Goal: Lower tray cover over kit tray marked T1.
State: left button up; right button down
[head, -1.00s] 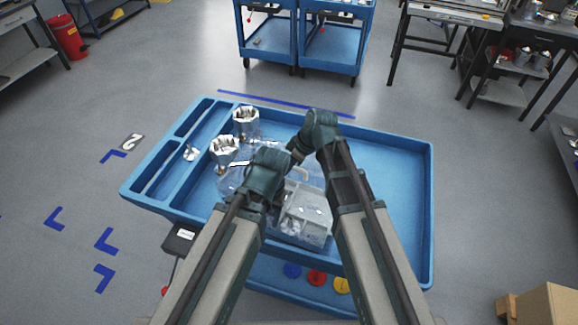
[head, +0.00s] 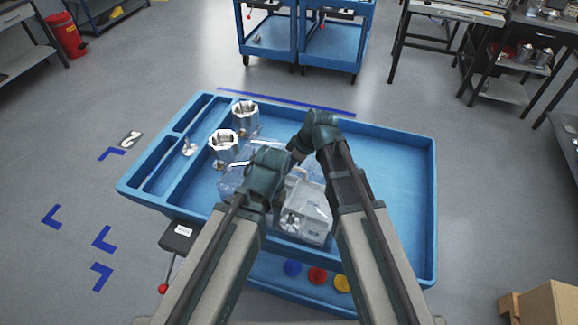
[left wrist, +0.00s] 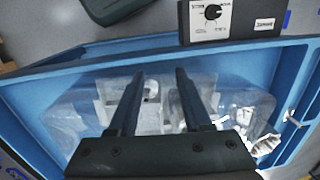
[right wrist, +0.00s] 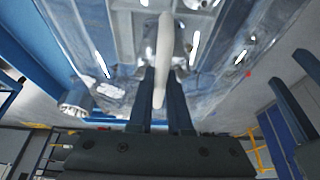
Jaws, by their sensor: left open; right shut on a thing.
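A clear tray cover (head: 229,182) hangs or rests over the blue cart top, spanning the pale kit tray (head: 315,226) and the area left of it. Its pale handle (right wrist: 162,60) is between the jaws of my right gripper (right wrist: 160,92), which is shut on it; the head view shows this gripper (head: 298,155) above the cover. Metal parts show in the tray. No T1 mark is readable, and I cannot tell whether cover and tray touch. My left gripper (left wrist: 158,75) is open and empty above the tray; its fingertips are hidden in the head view.
The blue cart top (head: 395,190) has a raised rim and free room at right. Two machined housings (head: 245,117) (head: 223,145) stand left of the cover. A control box (head: 181,235) is fixed at the cart's front left. Coloured discs (head: 317,275) lie on the lower shelf.

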jog(key=shift+f+b, duration=0.5)
jog(key=shift+f, duration=0.05)
jog(key=c, duration=0.8)
grip_release()
jog(key=shift+o, duration=0.2)
jog(key=shift+r, duration=0.15)
jog(key=p+v, duration=1.2)
jog(key=v, duration=0.1)
jog(key=shift+d+r+p, duration=0.2)
jog(key=shift+d+p, duration=0.05)
jog(key=shift+p, duration=0.15)
jog(key=shift+s, duration=0.1)
